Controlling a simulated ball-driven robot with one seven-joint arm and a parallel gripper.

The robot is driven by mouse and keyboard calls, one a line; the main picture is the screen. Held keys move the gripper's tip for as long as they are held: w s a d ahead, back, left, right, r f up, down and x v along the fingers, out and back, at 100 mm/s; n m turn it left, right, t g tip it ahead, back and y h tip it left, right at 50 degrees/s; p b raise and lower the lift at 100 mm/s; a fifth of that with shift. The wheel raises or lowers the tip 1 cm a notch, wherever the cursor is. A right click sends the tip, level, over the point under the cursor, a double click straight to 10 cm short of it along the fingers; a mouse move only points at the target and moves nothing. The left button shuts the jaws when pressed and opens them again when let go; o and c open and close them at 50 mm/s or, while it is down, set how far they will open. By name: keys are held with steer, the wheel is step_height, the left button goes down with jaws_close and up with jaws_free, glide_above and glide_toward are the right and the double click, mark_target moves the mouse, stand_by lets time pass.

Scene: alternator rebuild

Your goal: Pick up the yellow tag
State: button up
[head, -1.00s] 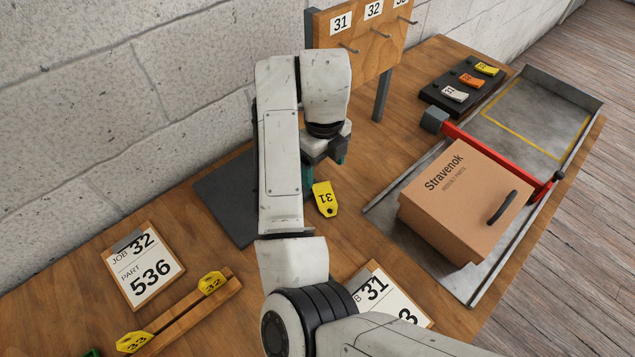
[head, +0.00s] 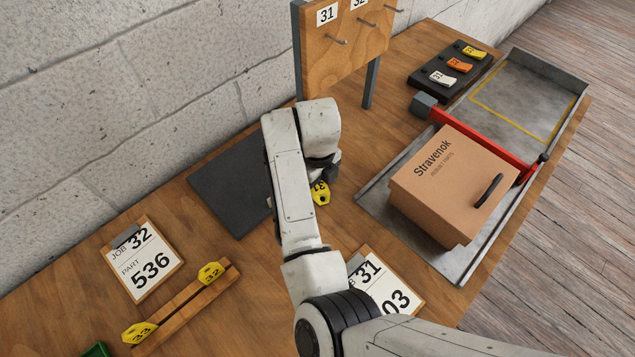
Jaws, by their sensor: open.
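A yellow tag marked 31 (head: 321,196) lies on the wooden bench, just right of the dark mat. My gripper (head: 322,176) is open and low over the bench, at the tag's far end, and covers part of it. The fingertips are mostly hidden behind my wrist, so I cannot tell whether they touch the tag or stand around it. Two more yellow tags, 32 (head: 211,272) and 33 (head: 139,332), sit on a wooden rack (head: 185,306) at the lower left.
A dark mat (head: 228,190) lies left of my arm. A numbered hook board (head: 345,50) stands behind. A cardboard box (head: 445,190) sits in a metal tray (head: 375,205) with a red bar (head: 468,140). Job cards (head: 145,262) (head: 385,285) and a tag block (head: 425,82) lie around.

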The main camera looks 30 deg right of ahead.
steer(key=c, duration=1.3)
steer(key=shift+r+b, duration=0.4)
steer(key=shift+r, duration=0.25)
steer(key=s+r, duration=0.7)
steer(key=s, duration=0.2)
steer(key=s+r, duration=0.4)
steer(key=s, duration=0.1)
steer(key=shift+r+p, duration=0.35)
steer(key=shift+p, duration=0.05)
